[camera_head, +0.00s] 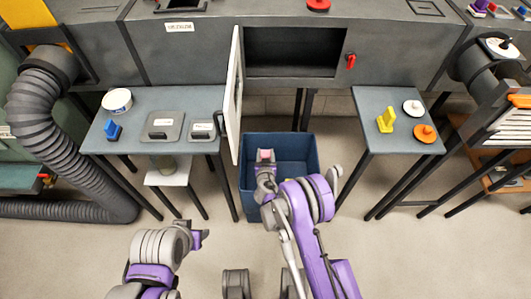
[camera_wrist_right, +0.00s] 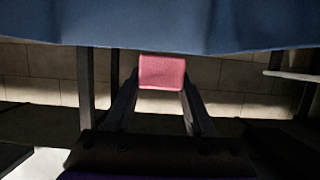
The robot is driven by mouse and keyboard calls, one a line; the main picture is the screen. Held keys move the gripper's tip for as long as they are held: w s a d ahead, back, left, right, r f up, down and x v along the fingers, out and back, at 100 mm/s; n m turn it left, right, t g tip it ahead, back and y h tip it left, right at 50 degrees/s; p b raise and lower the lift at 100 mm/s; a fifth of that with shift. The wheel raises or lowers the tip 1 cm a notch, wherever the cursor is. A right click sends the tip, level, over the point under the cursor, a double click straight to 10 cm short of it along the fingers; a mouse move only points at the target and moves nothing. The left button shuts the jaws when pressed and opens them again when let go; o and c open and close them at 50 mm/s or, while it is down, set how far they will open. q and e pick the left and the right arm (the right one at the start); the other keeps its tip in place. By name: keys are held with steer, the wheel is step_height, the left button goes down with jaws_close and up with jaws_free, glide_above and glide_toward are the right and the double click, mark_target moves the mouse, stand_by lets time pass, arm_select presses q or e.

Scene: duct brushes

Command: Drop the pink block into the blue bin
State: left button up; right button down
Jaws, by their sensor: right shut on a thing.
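The pink block (camera_head: 265,154) is between the fingertips of my right gripper (camera_head: 265,162), which is shut on it. In the right wrist view the pink block (camera_wrist_right: 162,72) sits between the two dark fingers. The blue bin (camera_head: 309,158) stands on the floor below the duct opening. In the head view the block and gripper overlap the left part of the bin; their height over it is hard to tell. A blue wall, likely the bin's (camera_wrist_right: 200,25), fills the top of the wrist view. My left gripper (camera_head: 200,238) is low at left, apart from everything; its jaw opening is unclear.
The open white duct door (camera_head: 235,95) stands close left of the bin. A left table (camera_head: 150,100) holds a white round container, a blue piece and grey plates. A right table (camera_head: 385,150) holds a yellow piece and round discs. Floor in front is clear.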

steer(key=shift+c, duration=0.9)
jaws_free()
